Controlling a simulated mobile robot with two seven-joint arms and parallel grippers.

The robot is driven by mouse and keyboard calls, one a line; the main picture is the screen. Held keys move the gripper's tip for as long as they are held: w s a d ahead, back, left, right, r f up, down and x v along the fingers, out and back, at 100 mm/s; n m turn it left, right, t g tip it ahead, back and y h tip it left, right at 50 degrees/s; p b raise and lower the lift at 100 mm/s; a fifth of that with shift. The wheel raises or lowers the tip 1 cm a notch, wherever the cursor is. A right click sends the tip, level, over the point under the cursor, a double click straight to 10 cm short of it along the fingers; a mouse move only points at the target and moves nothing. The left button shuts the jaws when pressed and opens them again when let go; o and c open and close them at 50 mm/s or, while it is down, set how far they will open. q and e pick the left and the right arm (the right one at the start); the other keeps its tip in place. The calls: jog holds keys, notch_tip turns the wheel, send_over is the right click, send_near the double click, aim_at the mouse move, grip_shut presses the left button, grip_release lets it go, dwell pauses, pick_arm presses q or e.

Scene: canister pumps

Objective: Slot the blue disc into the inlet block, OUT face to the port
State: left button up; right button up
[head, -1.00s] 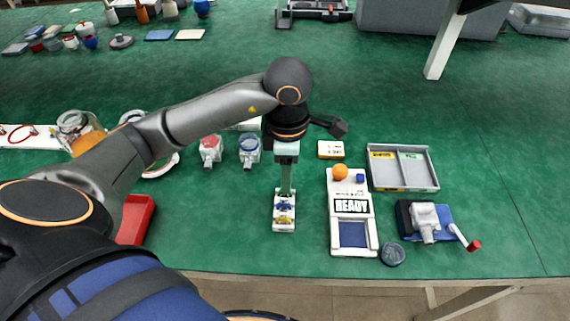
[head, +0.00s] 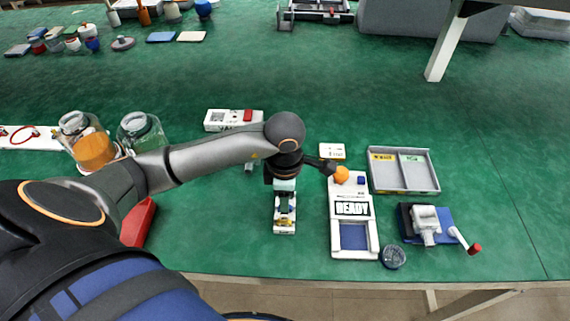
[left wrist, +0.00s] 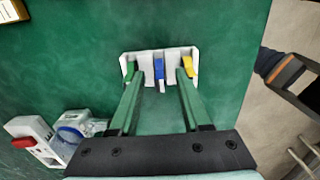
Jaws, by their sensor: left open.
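A small white rack (head: 285,229) stands on the green table below my left arm. In the left wrist view the rack (left wrist: 146,57) holds a green piece, the blue disc (left wrist: 159,69) in the middle and a yellow piece, all edge-up. My left gripper (left wrist: 159,78) is open over the rack, its fingers apart on either side of the blue disc and not closed on it. In the head view the left gripper (head: 285,190) hides part of the rack. A pale block with a blue ring (left wrist: 70,134) shows in the wrist view; I cannot tell whether it is the inlet block.
A white READY device (head: 353,210) stands right of the rack, with a round dark piece (head: 393,257) beside it. A grey two-part tray (head: 403,170) and a pale block on a blue base (head: 425,220) are further right. Glass jars (head: 140,133) stand left.

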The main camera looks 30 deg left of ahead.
pick_arm(q)
grip_shut()
jog(key=shift+r, duration=0.1)
dwell(0.6)
